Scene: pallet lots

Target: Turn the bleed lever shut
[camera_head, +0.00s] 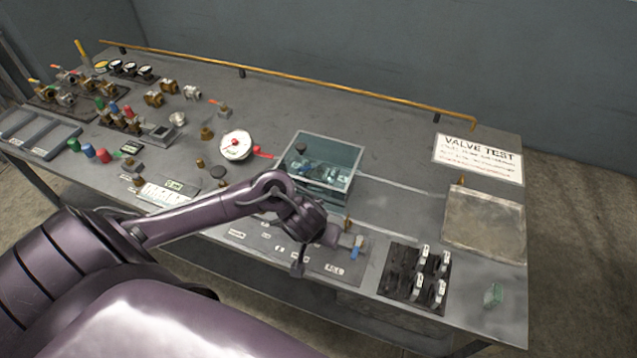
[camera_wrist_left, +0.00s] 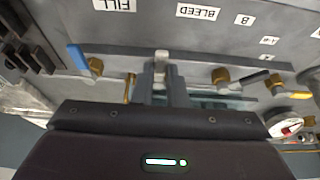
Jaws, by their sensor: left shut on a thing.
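My left gripper (camera_head: 343,240) reaches over the front of the bench to the valve panel (camera_head: 282,250). In the left wrist view my left gripper (camera_wrist_left: 164,76) is shut, with a small grey end of the bleed lever (camera_wrist_left: 162,54) between its fingers. The rest of that lever and its valve are mostly hidden. The BLEED label (camera_wrist_left: 197,12) reads upside down just above and right of the fingers. A blue lever (camera_wrist_left: 78,58) stands to the left, by the FILL label (camera_wrist_left: 113,5). My right gripper is not in view.
Brass valves (camera_wrist_left: 221,77) sit to the right of the fingers in the wrist view. A glass-walled tank (camera_head: 320,165) stands behind the arm. A black rack of switches (camera_head: 415,273) lies to the right. A white dial gauge (camera_head: 236,145) is left of the tank.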

